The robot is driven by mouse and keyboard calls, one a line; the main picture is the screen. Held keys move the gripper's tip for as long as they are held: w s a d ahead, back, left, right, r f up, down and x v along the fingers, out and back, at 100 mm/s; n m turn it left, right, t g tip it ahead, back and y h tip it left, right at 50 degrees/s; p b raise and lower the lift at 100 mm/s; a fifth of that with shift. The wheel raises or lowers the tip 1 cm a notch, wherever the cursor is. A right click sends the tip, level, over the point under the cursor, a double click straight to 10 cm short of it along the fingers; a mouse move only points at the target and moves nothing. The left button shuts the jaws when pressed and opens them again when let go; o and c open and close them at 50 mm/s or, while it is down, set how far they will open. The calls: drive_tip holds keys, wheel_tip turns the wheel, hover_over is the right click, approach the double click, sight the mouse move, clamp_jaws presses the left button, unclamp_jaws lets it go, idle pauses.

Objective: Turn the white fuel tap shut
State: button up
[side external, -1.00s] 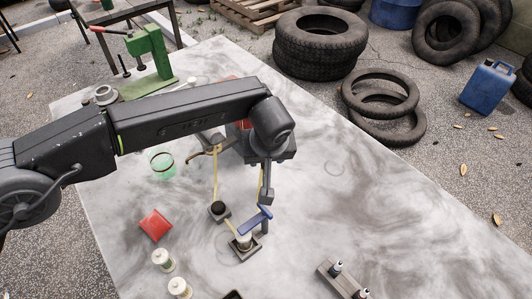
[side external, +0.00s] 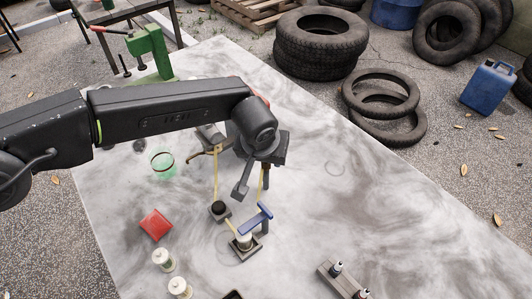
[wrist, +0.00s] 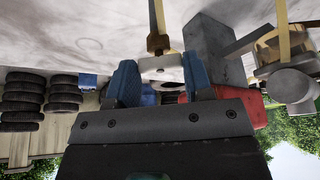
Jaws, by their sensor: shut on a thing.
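In the wrist view the white tap handle (wrist: 168,62) sits between the blue finger pads of my gripper (wrist: 160,78), with a brass-coloured stem (wrist: 157,42) beside it. My gripper is shut on this handle. How far the tap is turned cannot be made out. Yellow hoses (side external: 216,178) run close to the gripper.

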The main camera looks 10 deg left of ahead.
drive_tip(key=m+h, duration=0.1)
drive_tip(key=m, duration=0.2)
drive_tip(key=shift+a+m+g, duration=0.15)
drive_tip(key=shift+m+g, duration=0.15)
drive_tip(key=shift+w+a+m+g+h, duration=0.15)
drive_tip(key=shift+m+h, duration=0.3)
drive_tip(key=shift+m, duration=0.5)
drive_tip(key=shift+s+d+m+g+h, duration=0.15)
drive_tip(key=shift+m+h, duration=0.3)
drive_tip(key=shift+m, duration=0.5)
drive_tip(key=shift+w+a, duration=0.1)
drive_tip(key=o, duration=0.9)
drive_tip(key=v, duration=1.4)
drive_tip(key=shift+w, duration=0.15)
